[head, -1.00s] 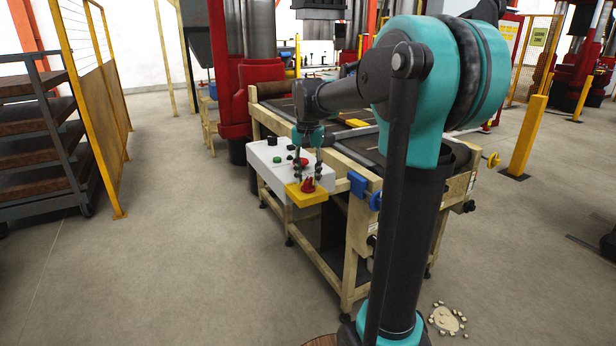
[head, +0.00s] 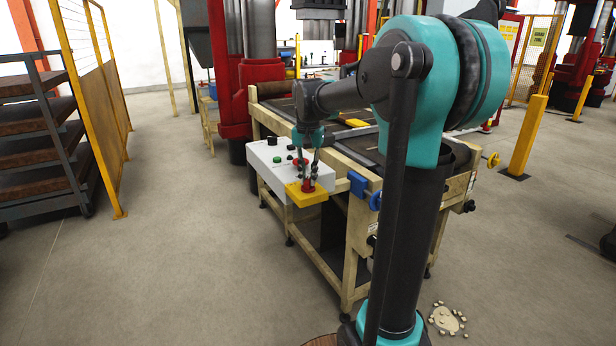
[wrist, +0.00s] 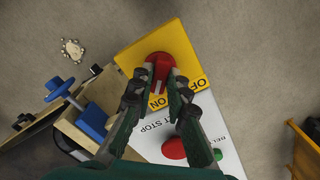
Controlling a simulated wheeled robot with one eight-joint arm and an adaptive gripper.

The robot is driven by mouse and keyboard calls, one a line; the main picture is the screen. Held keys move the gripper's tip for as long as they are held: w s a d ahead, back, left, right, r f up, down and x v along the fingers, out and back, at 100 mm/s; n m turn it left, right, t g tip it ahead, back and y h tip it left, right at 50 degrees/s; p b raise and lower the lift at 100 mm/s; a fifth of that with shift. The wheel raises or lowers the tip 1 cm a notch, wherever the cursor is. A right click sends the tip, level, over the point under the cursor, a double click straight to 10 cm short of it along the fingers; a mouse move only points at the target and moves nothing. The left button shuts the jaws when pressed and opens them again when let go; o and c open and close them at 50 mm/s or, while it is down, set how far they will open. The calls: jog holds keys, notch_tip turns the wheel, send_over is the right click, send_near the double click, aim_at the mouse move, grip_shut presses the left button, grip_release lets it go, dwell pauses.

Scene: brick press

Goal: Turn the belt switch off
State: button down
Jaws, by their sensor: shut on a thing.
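The belt switch is a red rotary knob (wrist: 158,66) on a yellow plate (wrist: 142,48) at the end of a white control box (head: 268,165). The plate carries the words ON and OFF. In the wrist view a pale mark on the knob lies toward ON. My gripper (wrist: 164,86) points down at the knob and is shut on it, one finger on each side. In the head view my gripper (head: 308,184) stands over the yellow plate (head: 313,198), and its fingers partly cover the knob.
A red button (wrist: 174,148) and a green button (wrist: 217,155) sit on the white box close to my fingers. A blue handwheel (wrist: 92,122) is on the table frame beside the box. The floor left of the box is clear up to a yellow mesh fence (head: 95,95).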

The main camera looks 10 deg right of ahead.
jog(key=n, duration=0.4)
jog(key=shift+n, duration=0.3)
jog(key=n, duration=0.9)
jog(key=shift+n, duration=1.9)
jog(key=c, duration=1.5)
grip_release()
